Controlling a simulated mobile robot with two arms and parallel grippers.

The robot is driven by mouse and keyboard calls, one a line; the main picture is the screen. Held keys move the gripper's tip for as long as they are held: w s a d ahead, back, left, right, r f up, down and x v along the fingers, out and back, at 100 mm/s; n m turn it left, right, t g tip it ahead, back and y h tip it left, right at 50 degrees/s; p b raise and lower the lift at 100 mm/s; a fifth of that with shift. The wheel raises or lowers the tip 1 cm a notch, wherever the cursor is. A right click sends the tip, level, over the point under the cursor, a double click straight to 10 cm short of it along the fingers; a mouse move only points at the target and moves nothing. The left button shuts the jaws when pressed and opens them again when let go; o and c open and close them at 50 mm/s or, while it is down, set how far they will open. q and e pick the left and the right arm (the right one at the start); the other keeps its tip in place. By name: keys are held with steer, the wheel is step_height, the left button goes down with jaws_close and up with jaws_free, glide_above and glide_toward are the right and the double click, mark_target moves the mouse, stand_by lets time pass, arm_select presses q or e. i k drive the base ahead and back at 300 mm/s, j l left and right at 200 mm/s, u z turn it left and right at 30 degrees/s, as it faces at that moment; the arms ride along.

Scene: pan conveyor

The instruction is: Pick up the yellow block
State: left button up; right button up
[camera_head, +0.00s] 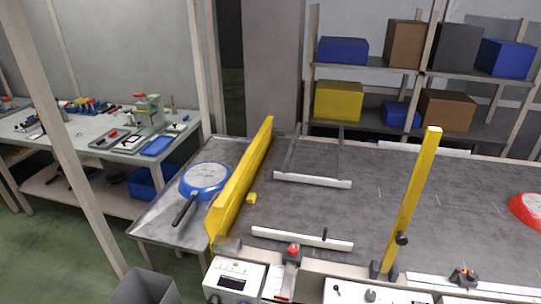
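A small yellow block (252,198) lies on the dark grey conveyor table (325,215). It sits just right of the long upright yellow barrier (243,180), close to its lower middle; I cannot tell whether they touch. Nothing covers the block. Neither of my grippers shows in the head view.
A blue pan (205,179) with a dark handle lies left of the barrier. A red pan (527,210) is cut off at the right edge. White rails (300,238) lie near the block, and a yellow post (411,200) stands right. A control box (233,280) stands in front.

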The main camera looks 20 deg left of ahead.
mark_target(251, 198)
steer(key=j, duration=0.4)
steer(key=k+j+z, duration=0.15)
steer(key=j, duration=0.65)
steer(key=k+j+z, duration=0.15)
steer(key=j, duration=0.25)
steer(key=k+j, duration=0.1)
steer(key=j, duration=0.3)
steer(key=k+j+z, duration=0.15)
steer(key=j, duration=0.25)
